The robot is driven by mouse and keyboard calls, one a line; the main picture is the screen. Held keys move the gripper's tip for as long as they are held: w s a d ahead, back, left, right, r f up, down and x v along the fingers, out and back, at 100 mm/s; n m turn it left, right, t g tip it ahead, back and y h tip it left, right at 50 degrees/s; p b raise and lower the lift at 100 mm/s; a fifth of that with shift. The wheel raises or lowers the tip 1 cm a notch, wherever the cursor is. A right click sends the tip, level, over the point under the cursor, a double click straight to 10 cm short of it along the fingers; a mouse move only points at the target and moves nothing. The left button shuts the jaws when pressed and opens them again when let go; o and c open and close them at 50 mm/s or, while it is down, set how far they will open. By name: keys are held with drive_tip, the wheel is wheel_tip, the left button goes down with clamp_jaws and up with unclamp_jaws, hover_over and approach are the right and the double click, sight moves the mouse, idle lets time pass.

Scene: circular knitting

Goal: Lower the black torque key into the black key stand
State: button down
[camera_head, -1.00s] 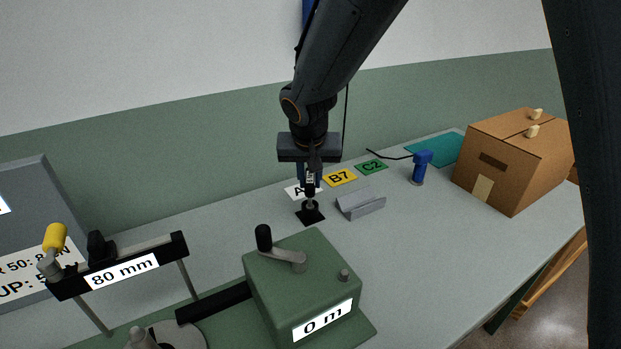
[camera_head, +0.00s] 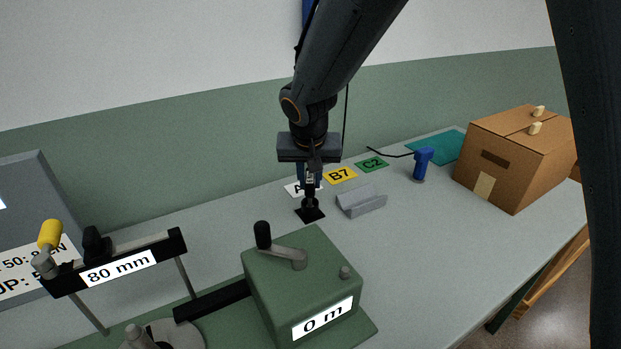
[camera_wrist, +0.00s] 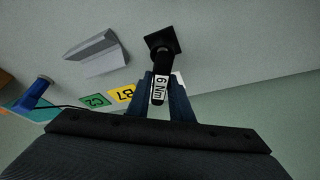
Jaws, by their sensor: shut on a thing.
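The black torque key (camera_wrist: 163,72) with a white "6 Nm" label shows in the wrist view between my gripper's fingers. My gripper (camera_head: 310,182) is shut on it, pointing down over the table. The black key stand (camera_head: 310,214) is a small dark square base on the table directly below my gripper; it also shows in the wrist view (camera_wrist: 157,40). The key's lower end overlaps the stand in both views. I cannot tell how deep it sits in it.
A grey V-shaped block (camera_head: 362,201) stands right of the stand. Yellow B7 (camera_head: 340,175) and green C2 (camera_head: 372,164) cards lie behind. A green "0 m" box (camera_head: 303,280) stands in front. A blue tool (camera_head: 422,163) and cardboard box (camera_head: 515,155) are at right.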

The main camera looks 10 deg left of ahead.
drive_tip(key=shift+f, duration=0.15)
drive_tip(key=c, duration=1.5)
unclamp_jaws()
drive_tip(key=shift+b+v, duration=0.6)
drive_tip(key=shift+v, duration=3.3)
